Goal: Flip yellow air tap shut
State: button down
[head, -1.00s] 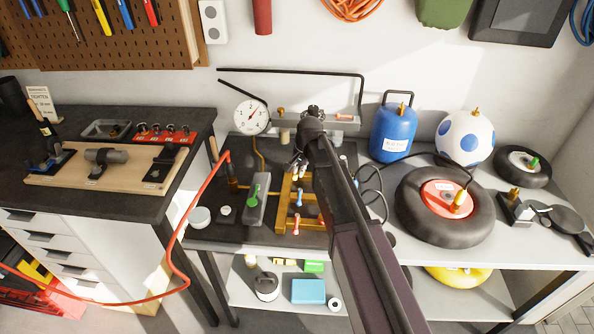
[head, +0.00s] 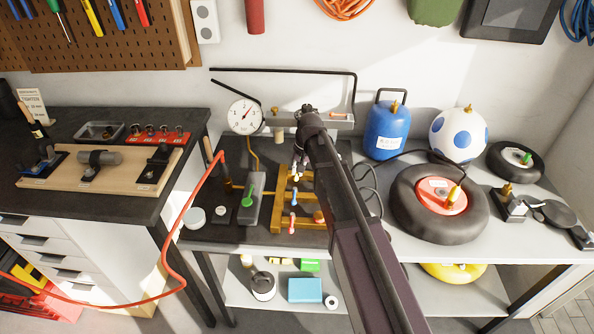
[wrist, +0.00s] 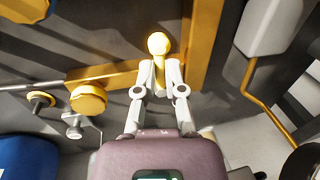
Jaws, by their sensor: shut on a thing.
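The yellow air tap (wrist: 158,45) shows in the wrist view as a lever with a round yellow knob, standing by the brass-coloured manifold. My gripper (wrist: 160,75) has its two pale fingers shut on the lever, just below the knob. In the head view, my gripper (head: 297,168) is at the upper part of the manifold (head: 277,213), and my arm covers the area to its right. A blue-tipped tap (head: 293,196) and a red-tipped tap (head: 292,220) stand lower on the same manifold. The yellow tap's exact angle is hard to tell.
A green-handled valve (head: 250,195) on a grey block stands left of the manifold. A pressure gauge (head: 244,116) stands behind it. A blue tank (head: 387,130), a spotted ball (head: 458,134) and a tyre (head: 405,215) fill the bench at right. A red hose hangs at left.

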jog(key=shift+s, duration=0.1)
jog(key=c, duration=0.7)
grip_release()
jog(key=shift+a, duration=0.1)
